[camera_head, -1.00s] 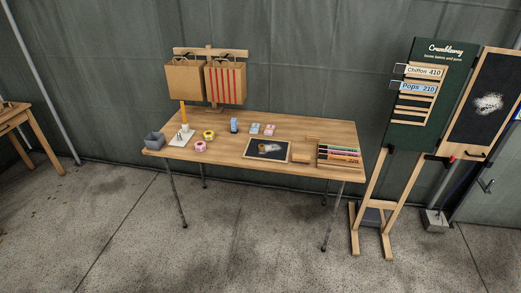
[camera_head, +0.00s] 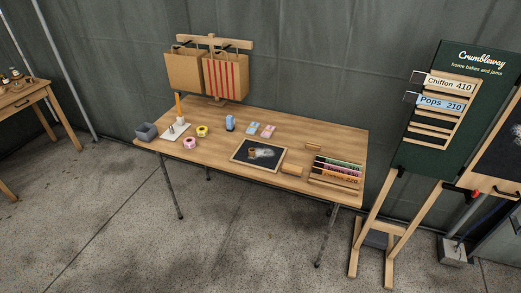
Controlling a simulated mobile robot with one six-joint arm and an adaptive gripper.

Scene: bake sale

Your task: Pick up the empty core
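A small brown thing (camera_head: 253,153) sits on the black slate (camera_head: 246,161) on the wooden table, beside a white chalky smudge. It looks like it may be the empty core, but it is too small to be sure. A pink ring-shaped roll (camera_head: 190,143) and a yellow ring-shaped roll (camera_head: 202,131) lie on the table left of the slate. My gripper is not in view.
The wooden table (camera_head: 300,128) also holds a grey bin (camera_head: 146,131), a blue item (camera_head: 230,122), and a rack of labelled strips (camera_head: 337,172). Paper bags (camera_head: 226,77) hang behind. A green sign stand (camera_head: 455,100) is at right. The concrete floor in front is clear.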

